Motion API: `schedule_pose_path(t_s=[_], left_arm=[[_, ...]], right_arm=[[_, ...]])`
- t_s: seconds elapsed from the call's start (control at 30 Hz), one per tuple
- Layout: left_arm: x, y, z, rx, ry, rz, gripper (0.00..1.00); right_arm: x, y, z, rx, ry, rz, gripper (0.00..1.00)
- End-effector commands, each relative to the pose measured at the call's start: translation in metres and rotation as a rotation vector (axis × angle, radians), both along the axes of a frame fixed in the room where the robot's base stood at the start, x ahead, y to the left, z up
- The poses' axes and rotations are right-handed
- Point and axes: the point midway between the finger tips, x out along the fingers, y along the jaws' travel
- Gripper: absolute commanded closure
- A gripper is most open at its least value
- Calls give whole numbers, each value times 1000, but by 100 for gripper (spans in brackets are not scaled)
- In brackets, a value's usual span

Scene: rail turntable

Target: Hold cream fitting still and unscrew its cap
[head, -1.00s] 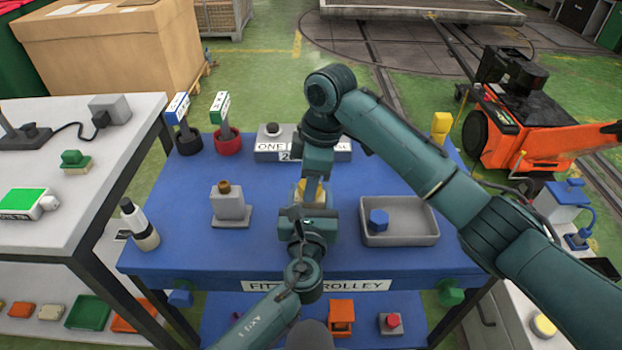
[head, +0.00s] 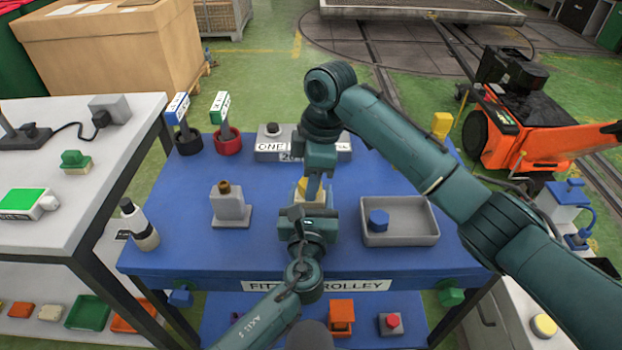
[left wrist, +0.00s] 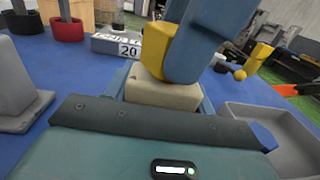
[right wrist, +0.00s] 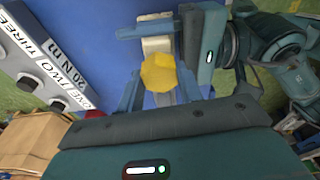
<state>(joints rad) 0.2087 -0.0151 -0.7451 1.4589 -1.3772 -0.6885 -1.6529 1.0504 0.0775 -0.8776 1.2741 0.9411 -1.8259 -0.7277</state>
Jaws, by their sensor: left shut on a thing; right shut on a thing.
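The cream fitting (left wrist: 160,92) stands between the fingers of my left gripper (left wrist: 162,100), which is shut on it low over the blue trolley top. Its yellow cap (right wrist: 160,72) sits on the fitting, between the fingers of my right gripper (right wrist: 160,88). The right gripper is shut on the cap and comes down from above. In the head view, my left gripper (head: 306,212) and right gripper (head: 314,186) meet at mid-trolley and hide most of the fitting and cap. I cannot tell how far the cap is unscrewed.
A grey tray (head: 422,236) holding a blue nut (head: 378,219) lies right of the grippers. A grey stand (head: 231,207) is to the left, with a white bottle (head: 138,222) farther left. A grey numbered block (head: 270,148) stands behind. The blue trolley top (head: 180,240) has bare room between.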

Motion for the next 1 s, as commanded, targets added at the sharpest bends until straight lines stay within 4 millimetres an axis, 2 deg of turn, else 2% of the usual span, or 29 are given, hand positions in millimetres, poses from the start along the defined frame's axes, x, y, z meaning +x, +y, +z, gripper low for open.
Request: schedule_pose_path(t_s=[1.0], left_arm=[[0,0,0,-1,0,0,87]], right_arm=[[0,0,25,2,-1,0,92]])
